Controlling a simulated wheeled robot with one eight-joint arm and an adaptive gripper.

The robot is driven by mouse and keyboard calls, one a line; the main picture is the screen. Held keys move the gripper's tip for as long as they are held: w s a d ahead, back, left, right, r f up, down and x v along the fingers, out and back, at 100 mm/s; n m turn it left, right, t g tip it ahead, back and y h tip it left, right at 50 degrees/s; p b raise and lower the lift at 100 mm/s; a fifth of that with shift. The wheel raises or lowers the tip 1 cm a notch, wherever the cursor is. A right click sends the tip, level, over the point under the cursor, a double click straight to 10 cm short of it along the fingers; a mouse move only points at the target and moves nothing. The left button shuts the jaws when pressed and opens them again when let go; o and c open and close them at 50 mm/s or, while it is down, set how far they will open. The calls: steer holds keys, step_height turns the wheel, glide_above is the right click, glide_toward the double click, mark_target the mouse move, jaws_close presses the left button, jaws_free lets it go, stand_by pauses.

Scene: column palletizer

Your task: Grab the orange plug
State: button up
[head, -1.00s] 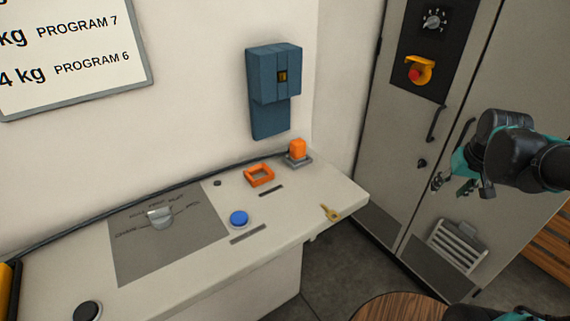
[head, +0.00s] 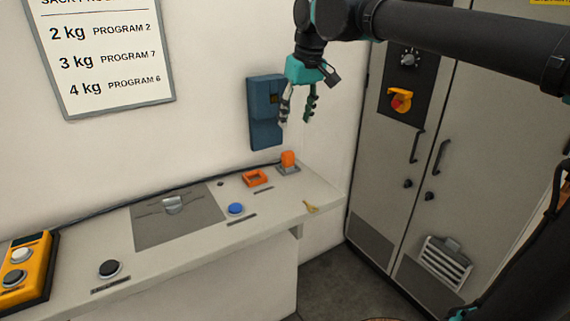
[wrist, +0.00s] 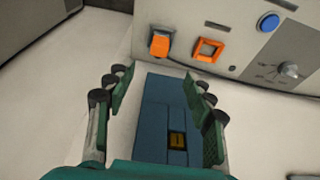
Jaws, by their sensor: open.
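The orange plug (head: 288,158) stands upright in a grey base at the far right end of the worktop, near the wall. In the wrist view the plug (wrist: 160,45) is at the top centre, beyond the fingertips. My gripper (head: 298,120) is open and empty, pointing down in front of the blue wall box and above the plug. It is apart from the plug. In the wrist view my two fingers (wrist: 158,92) are spread, with the blue box between and behind them.
An orange square frame (head: 255,178) lies left of the plug. The blue wall box (head: 262,128) hangs close behind my gripper. A blue button (head: 236,209), a key (head: 311,207) and a grey dial (head: 173,204) are on the worktop (head: 265,225). A grey cabinet (head: 470,150) stands at the right.

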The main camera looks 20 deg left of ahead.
mark_target(289, 153)
steer(key=x, duration=1.3)
steer(key=shift+f, duration=0.4)
jaws_close()
